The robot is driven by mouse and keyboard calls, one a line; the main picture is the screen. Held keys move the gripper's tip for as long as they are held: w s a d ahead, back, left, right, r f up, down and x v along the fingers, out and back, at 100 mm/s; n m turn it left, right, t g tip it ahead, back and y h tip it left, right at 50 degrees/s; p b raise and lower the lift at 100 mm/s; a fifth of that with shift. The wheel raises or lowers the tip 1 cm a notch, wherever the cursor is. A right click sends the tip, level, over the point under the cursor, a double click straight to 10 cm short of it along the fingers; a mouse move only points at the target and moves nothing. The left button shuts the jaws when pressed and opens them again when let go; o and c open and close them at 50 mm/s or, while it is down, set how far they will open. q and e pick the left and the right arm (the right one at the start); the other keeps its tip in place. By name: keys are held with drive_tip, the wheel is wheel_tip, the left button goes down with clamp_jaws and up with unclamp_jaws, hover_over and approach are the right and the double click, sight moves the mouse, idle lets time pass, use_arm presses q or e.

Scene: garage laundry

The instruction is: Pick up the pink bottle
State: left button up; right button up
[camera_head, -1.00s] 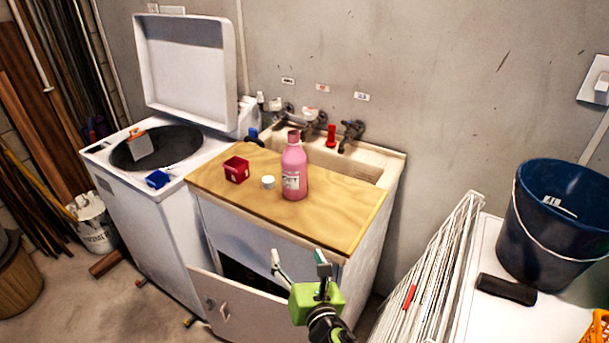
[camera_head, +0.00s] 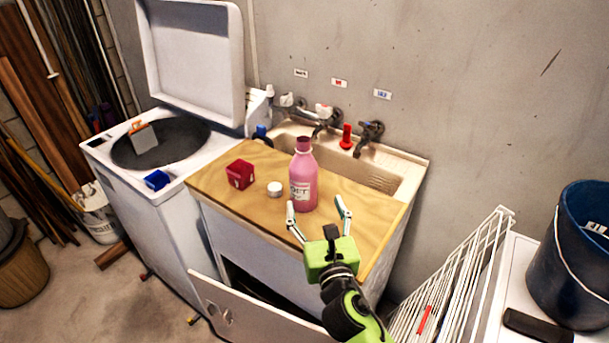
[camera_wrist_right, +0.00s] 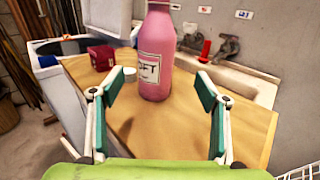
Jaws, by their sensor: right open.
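The pink bottle (camera_head: 303,180) stands upright on the wooden board (camera_head: 357,216) over the sink cabinet, its white label facing me. It also shows in the right wrist view (camera_wrist_right: 156,45), beyond the fingers and between them. My right gripper (camera_head: 318,210) is open and empty, its two fingers pointing at the bottle from the near side. In the right wrist view the fingers (camera_wrist_right: 158,92) are spread wide with the bottle a little ahead, and it does not appear to be held. My left gripper is not in view.
A red box (camera_head: 240,174) and a white round cap (camera_head: 274,189) sit left of the bottle. The sink (camera_head: 375,176) with taps lies behind it. A washing machine with its lid up is at left. A white wire rack (camera_head: 462,275) and blue bucket (camera_head: 572,262) stand at right.

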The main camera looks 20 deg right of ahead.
sight(307, 184)
drive_tip(key=w, duration=0.5)
drive_tip(key=shift+w+d+r+p, duration=0.2)
drive_tip(key=shift+w+p, duration=0.05)
drive_tip(key=shift+p, duration=0.05)
drive_tip(key=shift+w+d+f, duration=0.1)
drive_tip(key=shift+w, duration=0.2)
drive_tip(key=shift+w+r+p, duration=0.25)
drive_tip(key=shift+w+p, duration=0.05)
drive_tip(key=shift+w, duration=1.95)
drive_tip(key=shift+w+f, duration=0.15)
drive_tip(key=shift+w, duration=0.3)
drive_tip(key=shift+s, duration=0.1)
drive_tip(key=c, duration=1.6)
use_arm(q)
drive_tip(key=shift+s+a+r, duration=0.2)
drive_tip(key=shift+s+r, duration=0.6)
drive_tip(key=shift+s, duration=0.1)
use_arm(e)
drive_tip(key=shift+c, duration=0.4)
